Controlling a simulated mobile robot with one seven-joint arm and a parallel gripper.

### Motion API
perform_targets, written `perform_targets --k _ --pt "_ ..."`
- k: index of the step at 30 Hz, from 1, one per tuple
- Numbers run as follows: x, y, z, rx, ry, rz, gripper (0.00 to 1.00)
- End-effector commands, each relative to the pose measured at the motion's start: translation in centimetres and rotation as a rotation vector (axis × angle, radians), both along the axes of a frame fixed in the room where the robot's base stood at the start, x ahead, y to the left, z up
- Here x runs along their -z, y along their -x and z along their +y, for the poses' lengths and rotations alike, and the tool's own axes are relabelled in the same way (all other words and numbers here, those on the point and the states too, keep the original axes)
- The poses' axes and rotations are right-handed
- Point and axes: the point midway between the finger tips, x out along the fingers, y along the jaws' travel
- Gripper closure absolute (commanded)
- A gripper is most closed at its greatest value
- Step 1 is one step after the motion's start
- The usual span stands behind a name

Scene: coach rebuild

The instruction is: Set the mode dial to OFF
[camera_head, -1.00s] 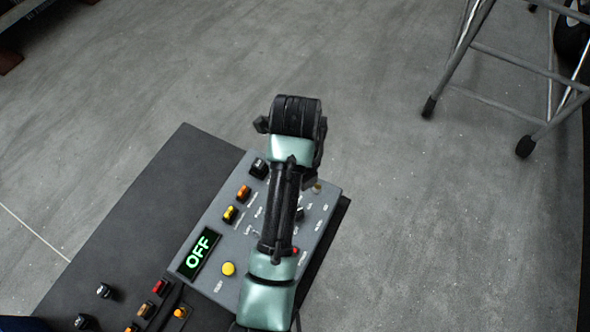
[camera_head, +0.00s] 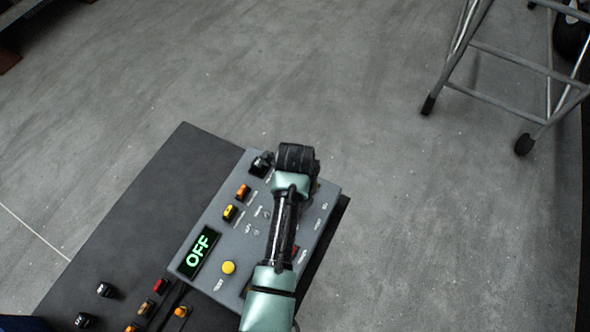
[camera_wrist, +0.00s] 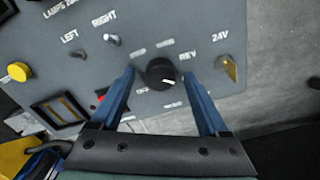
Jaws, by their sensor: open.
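The mode dial (camera_wrist: 161,73) is a round black knob with a short white mark toward its lower right in the wrist view. Labels ring it; REV is legible at its upper right, the others are blurred. My gripper (camera_wrist: 159,76) is open, with one blue finger on each side of the dial. Small gaps seem to show; contact cannot be told. In the head view my arm (camera_head: 283,225) hides the dial and the fingers. The display (camera_head: 198,252) on the grey panel (camera_head: 235,245) reads OFF in green.
A brass key-like switch (camera_wrist: 229,68) by the 24V label is right of the fingers. Toggles (camera_wrist: 112,39) stand up-left, and a red control (camera_wrist: 101,97) lies close by the left finger. A yellow button (camera_head: 228,268) is near the display. A metal frame (camera_head: 490,80) stands on the floor.

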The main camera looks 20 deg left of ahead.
Motion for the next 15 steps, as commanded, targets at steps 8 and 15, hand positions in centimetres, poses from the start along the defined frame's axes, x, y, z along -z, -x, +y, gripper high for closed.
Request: perform_targets --k 8,15 --pt "-0.04 -0.01 0.0 0.0 0.0 0.0 0.63" --pt "-0.06 0.0 0.01 0.0 0.0 0.001 1.0"
